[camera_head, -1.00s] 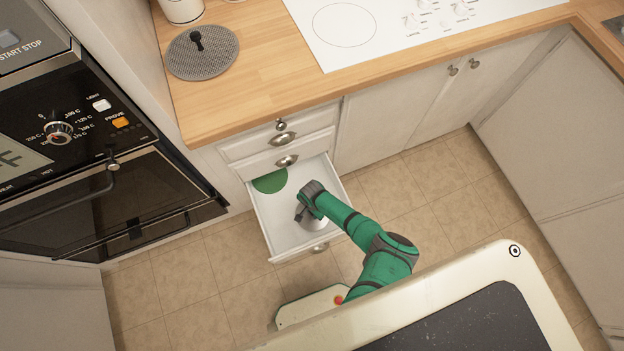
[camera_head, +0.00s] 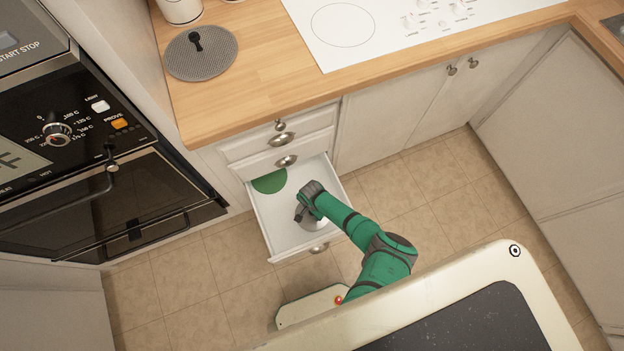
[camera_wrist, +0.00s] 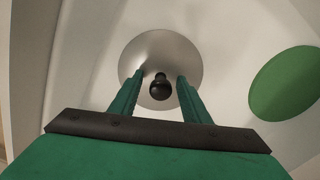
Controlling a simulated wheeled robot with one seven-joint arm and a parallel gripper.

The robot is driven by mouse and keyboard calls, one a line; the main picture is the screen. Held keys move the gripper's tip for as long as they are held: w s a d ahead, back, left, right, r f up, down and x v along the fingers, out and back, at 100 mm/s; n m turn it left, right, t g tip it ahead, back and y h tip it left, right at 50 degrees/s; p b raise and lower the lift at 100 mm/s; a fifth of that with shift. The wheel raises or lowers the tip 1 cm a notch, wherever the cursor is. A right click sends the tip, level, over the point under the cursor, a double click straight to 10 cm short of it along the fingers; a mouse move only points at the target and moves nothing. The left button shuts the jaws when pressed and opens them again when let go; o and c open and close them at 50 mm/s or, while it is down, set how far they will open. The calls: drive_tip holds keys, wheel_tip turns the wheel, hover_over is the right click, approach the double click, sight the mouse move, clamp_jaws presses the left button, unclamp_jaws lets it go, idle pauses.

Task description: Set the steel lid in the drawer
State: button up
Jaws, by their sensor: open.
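The steel lid (camera_wrist: 160,48) is a round, shiny disc with a black knob (camera_wrist: 160,88). It lies inside the open white drawer (camera_head: 274,227); in the head view the lid (camera_head: 315,224) is partly hidden under my arm's end. My gripper (camera_wrist: 160,80) is open, with one finger on each side of the knob. A gap shows between the knob and each finger. In the head view my gripper (camera_head: 303,212) is low over the drawer's front part.
A flat green disc (camera_head: 270,181) lies in the back left of the drawer, clear of the lid. A grey perforated round lid (camera_head: 200,58) lies on the wooden worktop. The oven (camera_head: 100,160) stands left of the drawer. Tiled floor (camera_head: 440,190) is free to the right.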

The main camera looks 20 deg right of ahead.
wheel_tip(320, 180, up, 11)
drive_tip(key=shift+w+r, duration=0.1)
drive_tip(key=shift+w, duration=0.05)
drive_tip(key=shift+r, duration=0.4)
idle(0.5)
